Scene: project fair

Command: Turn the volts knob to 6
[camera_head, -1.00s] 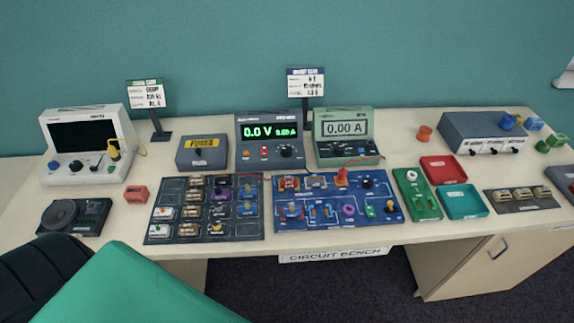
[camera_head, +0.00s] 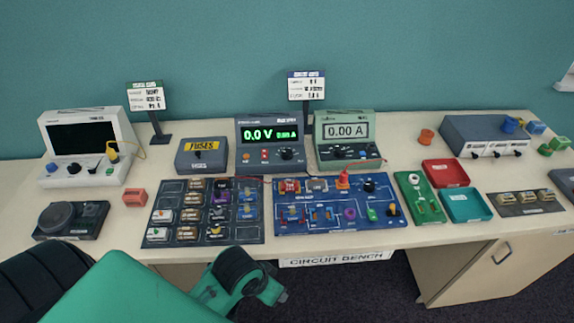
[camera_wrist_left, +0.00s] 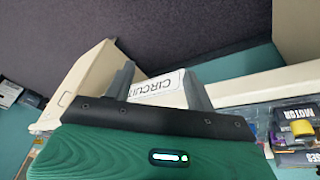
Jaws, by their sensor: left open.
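The dark grey power supply (camera_head: 268,133) stands at the back middle of the bench. Its green display reads 0.0 V, with a smaller 0.00 A reading. A black round knob (camera_head: 287,153) is on its front at the right; its markings are too small to read. My left gripper (camera_wrist_left: 158,76) is open and empty in the left wrist view, with the bench's front edge and sign beyond its fingers. In the head view, my green left wrist is low in front of the bench, well short of the knob. My right gripper is not in view.
A green ammeter (camera_head: 344,136) stands right of the supply, and a fuse box (camera_head: 202,154) stands left. A blue circuit board (camera_head: 335,222) and a dark component board (camera_head: 172,203) lie in front. A red lead crosses near the supply's base.

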